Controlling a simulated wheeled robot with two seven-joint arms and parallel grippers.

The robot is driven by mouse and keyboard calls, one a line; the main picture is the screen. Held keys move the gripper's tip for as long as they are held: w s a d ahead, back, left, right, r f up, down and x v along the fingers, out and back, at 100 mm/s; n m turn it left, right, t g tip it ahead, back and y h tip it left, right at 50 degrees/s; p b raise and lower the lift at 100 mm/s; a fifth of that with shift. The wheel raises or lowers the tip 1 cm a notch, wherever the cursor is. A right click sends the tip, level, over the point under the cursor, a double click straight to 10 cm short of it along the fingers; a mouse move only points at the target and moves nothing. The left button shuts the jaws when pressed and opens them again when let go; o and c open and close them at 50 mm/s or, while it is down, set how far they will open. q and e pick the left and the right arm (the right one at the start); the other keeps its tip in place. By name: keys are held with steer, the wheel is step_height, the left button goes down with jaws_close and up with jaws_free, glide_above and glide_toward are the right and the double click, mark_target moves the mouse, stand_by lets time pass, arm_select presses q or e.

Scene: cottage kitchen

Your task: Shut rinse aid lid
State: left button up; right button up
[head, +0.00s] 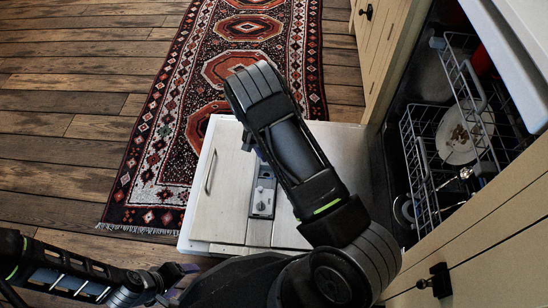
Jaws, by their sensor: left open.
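The dishwasher door (230,222) lies folded down flat, its pale inner face up. A small grey dispenser panel (263,201) with light round parts is set in it. The rinse aid lid is too small and too covered to tell whether it is up or down. My right arm arches over the door and hides the dispenser's upper end. My left gripper (179,276) is open and empty at the bottom left, apart from the door's near left corner.
The dishwasher's wire rack (424,172) with a white plate (462,143) stands to the right. Cream cabinet fronts (503,262) with dark knobs run along the right. A patterned red rug (170,130) lies on the wooden floor (62,130), which is clear at left.

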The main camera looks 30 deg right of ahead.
steer(key=v, duration=0.4)
steer(key=shift+p, duration=0.4)
